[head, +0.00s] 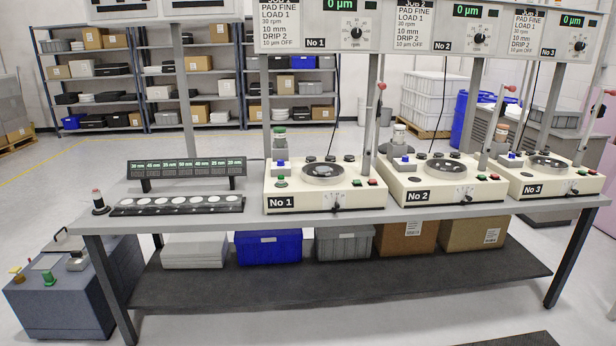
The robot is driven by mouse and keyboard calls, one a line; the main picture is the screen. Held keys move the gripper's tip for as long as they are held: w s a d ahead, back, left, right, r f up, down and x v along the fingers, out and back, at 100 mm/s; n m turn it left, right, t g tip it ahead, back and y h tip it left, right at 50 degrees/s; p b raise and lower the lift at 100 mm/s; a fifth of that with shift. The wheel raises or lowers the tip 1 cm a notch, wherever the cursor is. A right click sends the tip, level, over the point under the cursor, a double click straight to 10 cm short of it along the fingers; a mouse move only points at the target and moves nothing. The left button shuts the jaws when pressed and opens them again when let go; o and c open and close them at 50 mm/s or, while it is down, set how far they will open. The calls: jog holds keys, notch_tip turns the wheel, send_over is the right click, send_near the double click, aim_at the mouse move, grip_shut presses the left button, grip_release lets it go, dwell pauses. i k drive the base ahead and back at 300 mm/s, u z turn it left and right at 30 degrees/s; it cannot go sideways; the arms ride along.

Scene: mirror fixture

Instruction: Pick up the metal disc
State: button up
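I cannot tell for certain which item is the metal disc. A black rack (120,210) at the left of the workbench holds a row of several round pale discs. Machine No 1 (358,198) has a round dark-rimmed plate with a shiny grey centre (323,171) on its top. Machine No 2 (480,191) and machine No 3 (577,185) carry similar round plates. My gripper is not in view.
The workbench (300,222) has a lower shelf (330,279) with a blue bin (268,246), a grey bin and cardboard boxes. A digital display bar (187,171) stands behind the rack. A grey-blue cart (75,290) stands at the left. Poles rise behind the machines. Floor in front is mostly clear.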

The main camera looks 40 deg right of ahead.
aim_at(321, 171)
jog(key=z, duration=0.15)
jog(key=i, duration=0.95)
jog(key=u, duration=0.05)
